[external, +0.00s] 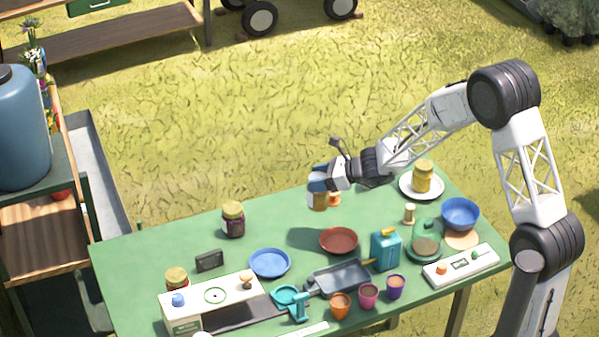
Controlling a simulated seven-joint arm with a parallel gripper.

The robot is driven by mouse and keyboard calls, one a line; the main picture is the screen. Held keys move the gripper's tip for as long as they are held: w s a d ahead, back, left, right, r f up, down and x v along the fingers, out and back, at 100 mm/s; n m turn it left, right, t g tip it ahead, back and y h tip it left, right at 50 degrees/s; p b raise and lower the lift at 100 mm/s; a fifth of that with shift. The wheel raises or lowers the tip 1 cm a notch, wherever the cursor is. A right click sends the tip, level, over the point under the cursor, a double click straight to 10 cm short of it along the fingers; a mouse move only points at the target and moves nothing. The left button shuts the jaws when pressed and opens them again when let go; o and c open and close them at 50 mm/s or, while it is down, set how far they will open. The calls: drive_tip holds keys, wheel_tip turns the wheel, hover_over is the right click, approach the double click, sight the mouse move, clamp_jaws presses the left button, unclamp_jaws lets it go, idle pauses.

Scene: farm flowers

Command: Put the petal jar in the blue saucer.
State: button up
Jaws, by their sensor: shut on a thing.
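My gripper (318,184) is above the back middle of the green table, shut on a small amber-brown jar (318,201). The fingers hide its upper part, and I cannot tell its contents. The blue saucer (269,263) lies on the table, lower left of my gripper, and looks empty. Other jars are in view: a dark one with a yellow lid (233,222) at the back left, a yellow one (423,179) on a white plate (406,190), and one partly hidden (177,277) at the front left. I cannot tell which jar is called the petal jar.
A red-brown saucer (338,240), grey tray (342,279) and teal can (386,250) stand right of the blue saucer. A small dark sign (209,261) is close on its left. A blue bowl (460,212) is at the right. Several small pots line the front.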

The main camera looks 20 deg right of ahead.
drive_tip(key=s+a+n+g, duration=0.1)
drive_tip(key=s+a, duration=0.1)
drive_tip(key=a, duration=0.4)
drive_tip(key=s+a+y, duration=0.1)
drive_tip(key=s+a, duration=0.2)
drive_tip(key=a, duration=0.3)
drive_tip(key=s+a+n+g, duration=0.1)
drive_tip(key=s+a, duration=0.1)
drive_tip(key=a, duration=0.4)
drive_tip(key=shift+s+a+r+n+g, duration=0.25)
drive_tip(key=shift+n+g, duration=0.05)
wheel_tip(320, 180, down, 6)
drive_tip(key=shift+f, duration=0.15)
drive_tip(key=shift+f, duration=1.85)
drive_tip(key=o, duration=1.4)
drive_tip(key=shift+f, duration=0.15)
drive_tip(key=shift+c, duration=0.2)
